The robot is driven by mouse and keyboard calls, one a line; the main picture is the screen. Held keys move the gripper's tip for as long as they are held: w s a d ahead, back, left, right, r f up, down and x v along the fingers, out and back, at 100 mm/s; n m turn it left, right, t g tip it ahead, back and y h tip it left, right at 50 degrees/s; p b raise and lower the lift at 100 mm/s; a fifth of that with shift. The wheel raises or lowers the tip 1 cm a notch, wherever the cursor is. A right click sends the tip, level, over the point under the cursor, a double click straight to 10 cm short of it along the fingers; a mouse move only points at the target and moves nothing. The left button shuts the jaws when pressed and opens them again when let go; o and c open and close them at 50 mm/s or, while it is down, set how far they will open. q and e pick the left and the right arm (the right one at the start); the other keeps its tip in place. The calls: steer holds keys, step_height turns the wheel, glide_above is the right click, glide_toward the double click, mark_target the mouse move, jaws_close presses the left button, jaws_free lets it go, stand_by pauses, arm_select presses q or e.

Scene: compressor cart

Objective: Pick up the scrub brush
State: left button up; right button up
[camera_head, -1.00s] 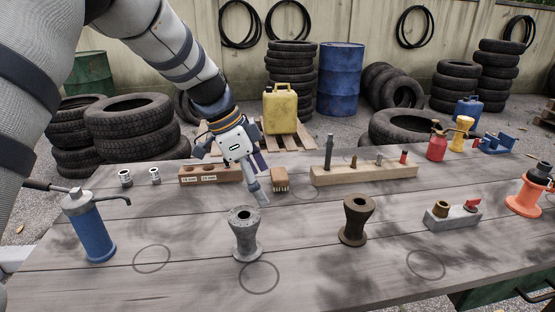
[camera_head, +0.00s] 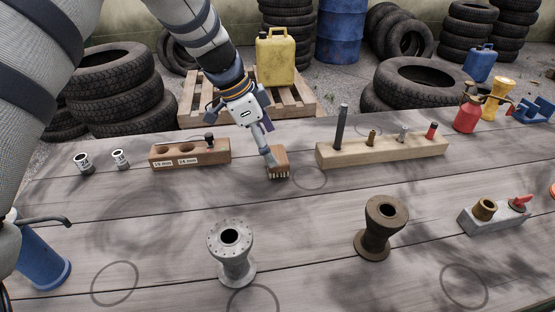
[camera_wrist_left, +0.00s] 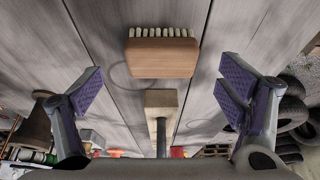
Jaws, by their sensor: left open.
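The scrub brush (camera_head: 280,164) has a brown wooden block and pale bristles. It lies on the grey plank table (camera_head: 330,225), between two wooden holders. My left gripper (camera_head: 267,146) is just above and beside it, and one fingertip overlaps the brush's left edge in the head view. In the left wrist view the brush (camera_wrist_left: 162,58) is ahead of the open, purple-padded jaws (camera_wrist_left: 160,92), roughly centred between them, with nothing held. I cannot tell whether a finger touches the brush. My right gripper is not in view.
A wooden socket holder (camera_head: 190,153) stands to the brush's left, and a wooden block with upright tools (camera_head: 385,150) to its right. A grey spool (camera_head: 231,250) and a brown spool (camera_head: 380,228) stand nearer. The table between brush and spools is clear.

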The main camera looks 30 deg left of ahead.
mark_target(278, 154)
arm_select(q)
steer(key=x, duration=0.3)
steer(key=shift+w+d+f, duration=0.15)
steer(key=shift+d+f, duration=0.1)
steer(key=shift+w+d+f, duration=0.1)
steer(key=shift+w+f, duration=0.15)
steer(key=shift+f, duration=0.15)
steer(key=shift+r, duration=0.1)
steer(key=c, duration=1.3)
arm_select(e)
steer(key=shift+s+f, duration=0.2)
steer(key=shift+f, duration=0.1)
arm_select(q)
steer(key=shift+o, duration=0.2)
steer(key=shift+r, duration=0.35)
steer(key=r, duration=0.3)
steer(key=shift+s+d+r, duration=0.1)
steer(key=shift+s+r, duration=0.15)
steer(key=shift+r, duration=0.1)
steer(key=s+d+r+p, duration=0.3)
steer(key=s+d+r, duration=0.2)
steer(key=s+r, duration=0.3)
steer(key=s, duration=0.4)
steer(key=shift+s+d+r, duration=0.2)
steer(key=shift+d+r, duration=0.05)
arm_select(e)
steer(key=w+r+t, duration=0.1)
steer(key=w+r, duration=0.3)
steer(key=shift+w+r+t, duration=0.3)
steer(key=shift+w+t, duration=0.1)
